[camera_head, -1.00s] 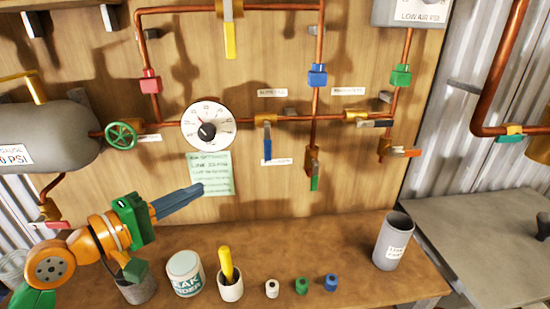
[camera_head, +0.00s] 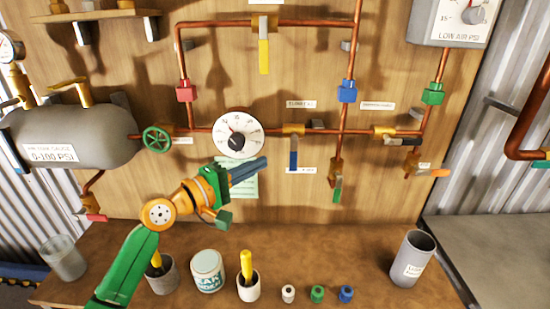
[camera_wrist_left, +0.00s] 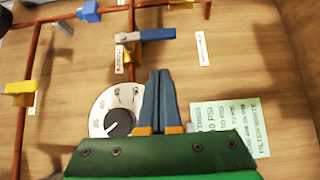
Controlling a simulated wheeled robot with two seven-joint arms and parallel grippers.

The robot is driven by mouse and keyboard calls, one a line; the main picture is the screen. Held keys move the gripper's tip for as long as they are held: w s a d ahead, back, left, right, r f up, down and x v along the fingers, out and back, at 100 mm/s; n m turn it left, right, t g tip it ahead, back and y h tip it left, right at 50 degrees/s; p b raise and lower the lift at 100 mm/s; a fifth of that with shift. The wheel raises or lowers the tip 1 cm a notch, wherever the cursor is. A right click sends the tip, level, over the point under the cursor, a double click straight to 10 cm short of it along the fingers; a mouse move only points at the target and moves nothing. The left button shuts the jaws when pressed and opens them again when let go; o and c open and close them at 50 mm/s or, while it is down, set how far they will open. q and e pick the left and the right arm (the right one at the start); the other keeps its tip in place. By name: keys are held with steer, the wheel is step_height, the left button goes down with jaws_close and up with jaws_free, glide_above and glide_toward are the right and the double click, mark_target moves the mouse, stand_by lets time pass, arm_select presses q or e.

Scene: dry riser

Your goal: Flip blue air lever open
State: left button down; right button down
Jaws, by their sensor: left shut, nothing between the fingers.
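The blue lever (camera_head: 294,155) hangs straight down from a brass valve (camera_head: 293,129) on the horizontal copper pipe. It also shows in the left wrist view (camera_wrist_left: 157,34), sticking out sideways past the fingertips. My left gripper (camera_head: 264,163) has blue-grey fingers shut with nothing between them. Its tips are just left of the lever, apart from it in the picture, in front of the board. In the left wrist view the closed fingertips (camera_wrist_left: 159,72) point toward the lever's pipe. My right gripper is not in view.
A white dial gauge (camera_head: 238,134) is left of the lever, above a green note (camera_head: 246,188) partly behind my fingers. A green-handled valve (camera_head: 337,188) hangs to the right. A yellow lever (camera_head: 264,55) is above. Cups and small fittings stand on the bench (camera_head: 330,250).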

mark_target(293, 153)
arm_select(q)
steer(key=d+p, duration=0.2)
steer(key=d, duration=0.2)
steer(key=shift+w+d, duration=0.1)
steer(key=shift+d, duration=0.05)
steer(key=shift+f, duration=0.1)
